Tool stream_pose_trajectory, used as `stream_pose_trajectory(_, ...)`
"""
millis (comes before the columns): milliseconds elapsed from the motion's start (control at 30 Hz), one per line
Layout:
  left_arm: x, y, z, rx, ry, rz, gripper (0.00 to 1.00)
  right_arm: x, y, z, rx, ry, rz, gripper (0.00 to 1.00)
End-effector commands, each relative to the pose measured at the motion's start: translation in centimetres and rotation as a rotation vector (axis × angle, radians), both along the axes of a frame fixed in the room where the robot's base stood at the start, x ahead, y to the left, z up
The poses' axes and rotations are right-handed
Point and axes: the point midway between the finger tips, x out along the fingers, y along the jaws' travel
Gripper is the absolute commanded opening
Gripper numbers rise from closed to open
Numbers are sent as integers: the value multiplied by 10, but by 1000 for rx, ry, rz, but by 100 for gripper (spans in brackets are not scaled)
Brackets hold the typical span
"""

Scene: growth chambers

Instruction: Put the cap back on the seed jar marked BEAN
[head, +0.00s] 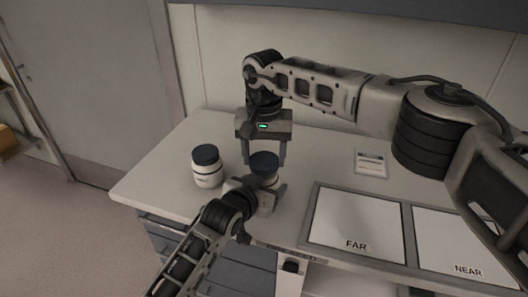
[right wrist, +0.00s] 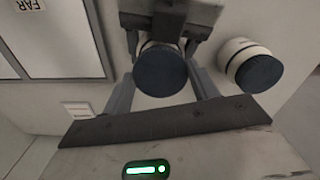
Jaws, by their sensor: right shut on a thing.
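A dark blue cap (head: 264,160) is between the fingertips of my right gripper (head: 264,164), which points straight down and is shut on it. The cap also fills the space between the fingers in the right wrist view (right wrist: 160,70). A pale jar (head: 269,179) is directly under the cap, mostly hidden; I cannot tell whether cap and jar touch. My left gripper (head: 262,196) is low at this jar from the front, with its fingers on either side in the right wrist view (right wrist: 162,40). Its grip is partly hidden. No BEAN marking is readable.
A second white jar (head: 206,174) with a dark cap stands upright to the left, close to both grippers. A tray with FAR (head: 352,215) and NEAR (head: 455,240) panels lies right. A small labelled card (head: 371,164) lies behind it. The counter's left end is clear.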

Motion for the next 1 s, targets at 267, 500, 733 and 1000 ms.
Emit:
stream_pose_trajectory(267,0,0,-1,2,1,1,29,0,0,-3,0,1,0,39)
stream_pose_trajectory(500,0,0,-1,2,1,1,29,0,0,-17,0,1,0,39)
stream_pose_trajectory(733,0,0,-1,2,1,1,29,0,0,-18,0,0,1,39)
stream_pose_trajectory(1000,0,1,-1,2,2,1,29,0,0,-18,0,0,1,39)
